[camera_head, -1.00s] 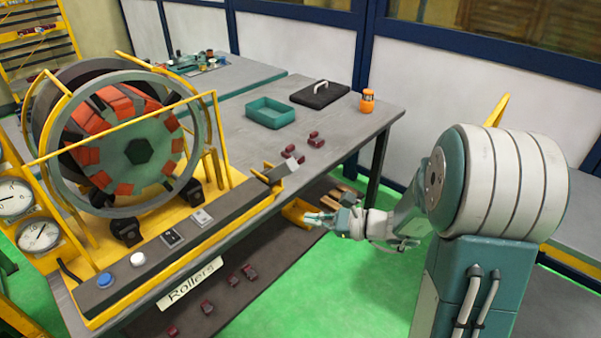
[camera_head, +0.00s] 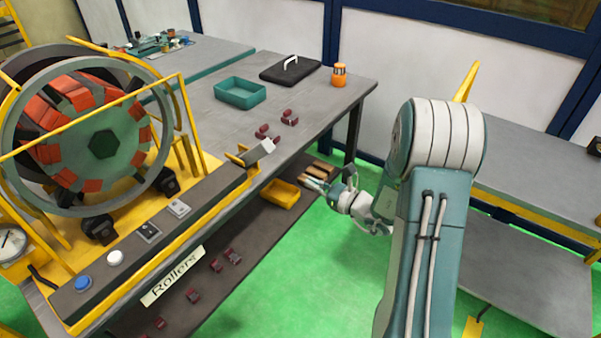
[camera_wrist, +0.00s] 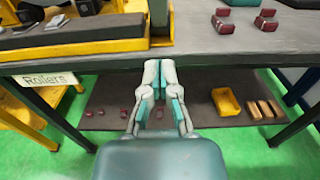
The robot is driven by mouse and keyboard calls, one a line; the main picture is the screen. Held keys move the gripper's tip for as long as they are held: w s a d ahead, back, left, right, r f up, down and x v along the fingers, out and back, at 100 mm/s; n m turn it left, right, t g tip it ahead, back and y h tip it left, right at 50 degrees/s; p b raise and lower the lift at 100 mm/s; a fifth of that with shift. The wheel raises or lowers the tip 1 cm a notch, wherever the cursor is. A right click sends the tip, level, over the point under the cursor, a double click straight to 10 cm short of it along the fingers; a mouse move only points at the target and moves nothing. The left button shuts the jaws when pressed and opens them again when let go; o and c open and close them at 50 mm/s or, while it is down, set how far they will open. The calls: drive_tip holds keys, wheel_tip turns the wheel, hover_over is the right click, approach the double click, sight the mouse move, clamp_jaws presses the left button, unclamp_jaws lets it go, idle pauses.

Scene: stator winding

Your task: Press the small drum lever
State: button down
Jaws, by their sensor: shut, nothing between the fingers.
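The stator drum (camera_head: 103,143), with red coils and a green centre, stands in a yellow frame at the left of the head view. A dark control rail (camera_head: 140,232) runs in front of it. A short lever-like part with a pale tip (camera_head: 259,152) sits at the rail's right end; I cannot tell for sure that it is the small drum lever. My gripper (camera_head: 312,182) is right of and below this part, apart from it, at the bench's front edge. In the wrist view my gripper (camera_wrist: 160,68) is shut and empty, pointing toward the bench edge.
The rail carries a blue button (camera_head: 83,283), a white button (camera_head: 115,257) and two switches. The bench holds a teal tray (camera_head: 240,101), dark red parts (camera_head: 289,117) and an orange lantern-like item (camera_head: 339,76). A yellow bin (camera_head: 280,193) is on the lower shelf. Green floor in front is clear.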

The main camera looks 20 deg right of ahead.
approach(252, 156)
drive_tip(key=w, duration=0.1)
drive_tip(key=w+r, duration=0.1)
drive_tip(key=w, duration=0.1)
drive_tip(key=shift+d+r, duration=0.1)
drive_tip(key=shift+r, duration=0.15)
drive_tip(key=shift+r, duration=0.1)
